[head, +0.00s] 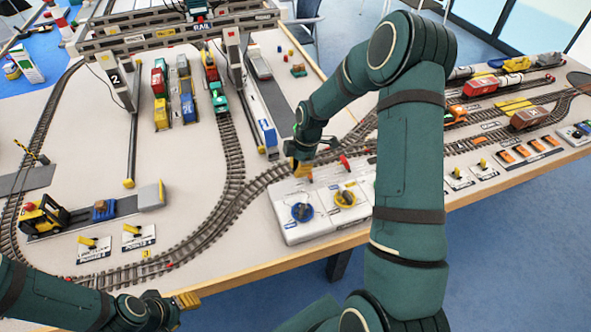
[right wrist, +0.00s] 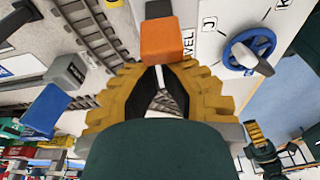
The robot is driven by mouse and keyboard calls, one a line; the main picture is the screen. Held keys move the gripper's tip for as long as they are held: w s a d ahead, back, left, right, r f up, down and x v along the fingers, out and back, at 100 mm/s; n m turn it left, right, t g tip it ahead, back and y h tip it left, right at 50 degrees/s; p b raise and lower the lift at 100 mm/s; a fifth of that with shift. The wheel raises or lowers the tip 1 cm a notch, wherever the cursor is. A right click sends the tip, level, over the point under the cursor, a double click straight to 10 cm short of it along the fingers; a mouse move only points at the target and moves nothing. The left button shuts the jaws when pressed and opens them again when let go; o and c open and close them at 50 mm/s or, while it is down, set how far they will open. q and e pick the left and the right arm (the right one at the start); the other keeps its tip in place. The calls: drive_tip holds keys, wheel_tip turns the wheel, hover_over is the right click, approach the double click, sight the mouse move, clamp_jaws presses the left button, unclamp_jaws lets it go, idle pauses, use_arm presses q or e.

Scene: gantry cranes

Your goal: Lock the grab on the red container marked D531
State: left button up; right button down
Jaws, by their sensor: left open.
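Red containers show in the stack by the gantry (head: 158,82) and further right on the track (head: 209,66); their markings are too small to read, so I cannot tell which is D531. I cannot make out the grab. A white control box (head: 293,234) has a blue wheel (head: 302,212), a yellow wheel (head: 345,198) and a red lever (head: 345,161). My right gripper (head: 303,172) is over its back left; its yellow fingertips (right wrist: 172,68) look closed together, right at an orange-red knob (right wrist: 162,40). My left gripper (head: 187,300) is open at the front table edge.
A gantry crane marked 2 (head: 113,78) stands at the left. A yellow forklift (head: 44,215) and small yellow switches (head: 88,242) are at the front left. Tracks curve across the table. Wagons (head: 480,87) stand at the right. My right arm hides part of the control box.

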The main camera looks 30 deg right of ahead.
drive_tip(key=y, duration=0.1)
drive_tip(key=d+y, duration=0.1)
drive_tip(key=d+t+y, duration=0.1)
drive_tip(key=shift+s+d+r+b, duration=0.25)
drive_tip(key=shift+s+r+b, duration=0.05)
drive_tip(key=shift+s+b, duration=0.05)
drive_tip(key=shift+r+y, duration=0.1)
drive_tip(key=shift+y, duration=0.4)
use_arm(q)
drive_tip(key=shift+s+f, duration=0.15)
drive_tip(key=shift+f, duration=0.25)
use_arm(e)
drive_tip(key=shift+r, duration=0.15)
use_arm(q)
drive_tip(key=shift+r+p, duration=0.35)
use_arm(e)
drive_tip(key=shift+r, duration=0.7)
use_arm(q)
drive_tip(key=shift+s+r+p, duration=0.45)
use_arm(e)
drive_tip(key=w+a+r+v, duration=0.1)
drive_tip(key=v, duration=0.8)
drive_tip(key=shift+s, duration=0.35)
